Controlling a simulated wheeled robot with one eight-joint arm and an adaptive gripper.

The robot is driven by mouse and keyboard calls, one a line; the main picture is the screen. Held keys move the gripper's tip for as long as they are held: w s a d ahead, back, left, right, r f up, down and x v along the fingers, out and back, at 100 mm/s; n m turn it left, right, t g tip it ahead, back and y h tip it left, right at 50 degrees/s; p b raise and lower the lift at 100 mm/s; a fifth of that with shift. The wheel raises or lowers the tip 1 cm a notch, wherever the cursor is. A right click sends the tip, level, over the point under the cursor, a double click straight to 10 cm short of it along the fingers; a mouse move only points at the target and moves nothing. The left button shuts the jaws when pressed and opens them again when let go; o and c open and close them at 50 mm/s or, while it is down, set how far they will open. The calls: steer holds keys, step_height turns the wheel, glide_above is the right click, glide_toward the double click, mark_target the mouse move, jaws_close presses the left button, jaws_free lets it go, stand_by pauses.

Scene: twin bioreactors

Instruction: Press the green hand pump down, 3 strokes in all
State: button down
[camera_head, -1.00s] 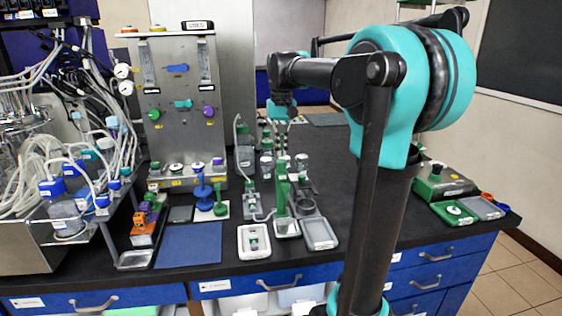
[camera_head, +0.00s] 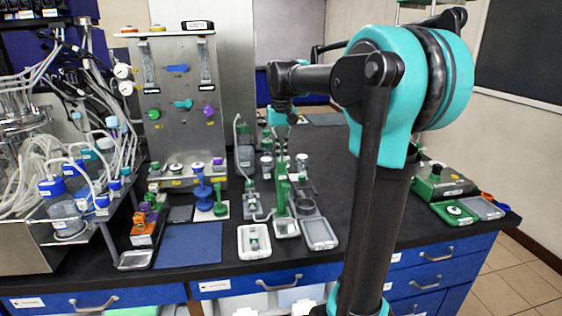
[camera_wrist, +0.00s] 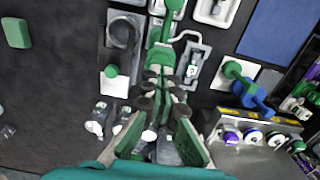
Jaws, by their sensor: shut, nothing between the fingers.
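The green hand pump (camera_head: 282,197) stands upright near the middle of the black bench, with a pale tray at its foot. In the wrist view its green body (camera_wrist: 157,58) lies just beyond my fingertips, partly covered by them. My gripper (camera_head: 283,150) points down over the pump from above. In the wrist view my gripper (camera_wrist: 160,78) is shut with nothing between its fingers. The fingertips are at or very near the pump's top; I cannot tell whether they touch it.
A grey cup holder (camera_head: 306,204) and a grey tray (camera_head: 320,233) are right of the pump. A white tray (camera_head: 245,252) stands at its front left. A blue spool-shaped part (camera_head: 203,190) and green knob (camera_head: 221,208) are farther left. Small bottles stand behind.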

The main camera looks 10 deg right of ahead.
steer(key=shift+f, duration=0.95)
steer(key=shift+r, duration=1.95)
steer(key=shift+f, duration=0.1)
steer(key=shift+f, duration=1.8)
steer(key=shift+r, duration=1.9)
steer(key=shift+f, duration=0.1)
